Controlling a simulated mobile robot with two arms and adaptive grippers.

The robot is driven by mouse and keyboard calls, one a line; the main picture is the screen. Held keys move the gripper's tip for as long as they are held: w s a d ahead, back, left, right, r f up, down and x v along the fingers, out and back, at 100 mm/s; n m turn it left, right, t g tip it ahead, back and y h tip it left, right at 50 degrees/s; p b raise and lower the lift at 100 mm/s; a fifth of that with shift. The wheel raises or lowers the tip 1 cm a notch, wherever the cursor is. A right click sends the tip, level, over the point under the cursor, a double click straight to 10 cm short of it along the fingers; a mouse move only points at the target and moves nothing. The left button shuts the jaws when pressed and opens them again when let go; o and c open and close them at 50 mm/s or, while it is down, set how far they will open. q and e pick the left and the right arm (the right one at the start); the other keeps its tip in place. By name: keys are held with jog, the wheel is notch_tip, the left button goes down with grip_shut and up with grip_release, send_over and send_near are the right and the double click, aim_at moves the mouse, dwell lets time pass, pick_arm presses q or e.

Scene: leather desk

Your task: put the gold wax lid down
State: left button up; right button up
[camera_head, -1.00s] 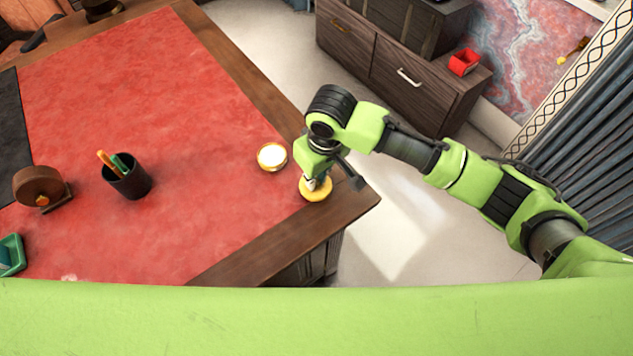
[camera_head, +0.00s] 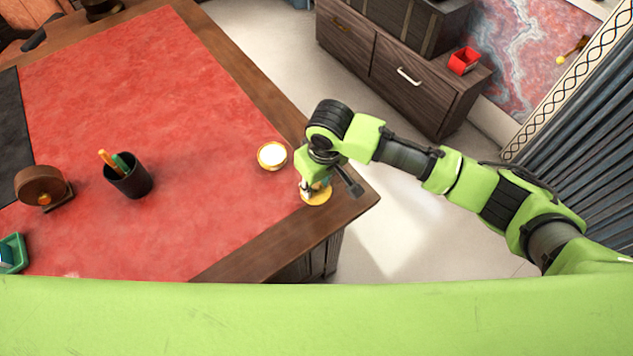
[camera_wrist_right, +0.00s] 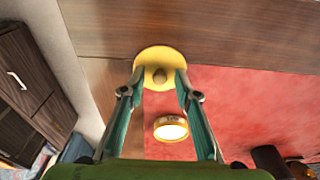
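The gold wax lid (camera_head: 319,198) is a round yellow disc with a small knob. In the head view my right gripper (camera_head: 314,188) partly covers the lid. A gold tin with white wax (camera_head: 272,156) stands on the red leather, just left of the gripper; the wrist view shows it as well (camera_wrist_right: 170,129). My left gripper is not in view.
A black pen cup (camera_head: 129,177), a brown wooden object (camera_head: 43,188) and a green tray (camera_head: 12,253) stand farther left on the desk. The red leather (camera_head: 200,120) between is clear. The desk's edge is close to the lid. A dark cabinet (camera_head: 400,65) stands behind.

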aim_at(321, 196)
notch_tip(321, 196, up, 12)
jog(key=s+d, duration=0.1)
jog(key=shift+s, duration=0.2)
dwell(0.5)
